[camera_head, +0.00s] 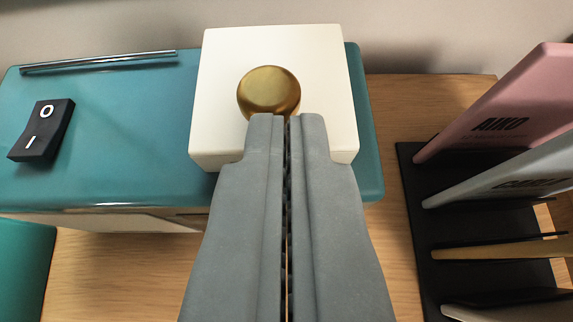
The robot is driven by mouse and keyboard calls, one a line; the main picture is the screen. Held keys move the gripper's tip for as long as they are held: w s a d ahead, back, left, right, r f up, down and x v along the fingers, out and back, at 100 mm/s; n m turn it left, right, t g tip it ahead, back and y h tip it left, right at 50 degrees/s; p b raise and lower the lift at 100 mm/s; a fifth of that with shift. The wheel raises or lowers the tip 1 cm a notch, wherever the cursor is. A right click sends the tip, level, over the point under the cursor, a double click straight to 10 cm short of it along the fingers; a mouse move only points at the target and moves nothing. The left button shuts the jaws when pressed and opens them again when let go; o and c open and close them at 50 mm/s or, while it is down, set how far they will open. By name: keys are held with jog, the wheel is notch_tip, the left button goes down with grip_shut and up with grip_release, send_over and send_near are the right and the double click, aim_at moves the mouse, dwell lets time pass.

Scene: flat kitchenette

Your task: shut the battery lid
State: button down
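A teal device (120,120) stands on the wooden surface against the wall. A white block (215,90) with a round brass knob (268,90) sits on its right part; it looks like the battery lid, but I cannot tell for sure. I cannot tell whether it is fully down. My gripper (287,117) reaches in from below with its two grey fingers together and only a thin slit between them. Its tips are at the near edge of the knob in the picture and cover that edge and part of the block's front. Whether they touch is unclear.
A black rocker switch (42,130) and a metal bar (98,62) are on the device's left. A black rack (413,190) holding several upright plates, one pink (510,105), stands at the right. Bare wood (395,115) lies between. Another teal object (20,265) is at lower left.

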jog(key=shift+w+f, duration=0.15)
jog(key=shift+f, duration=0.1)
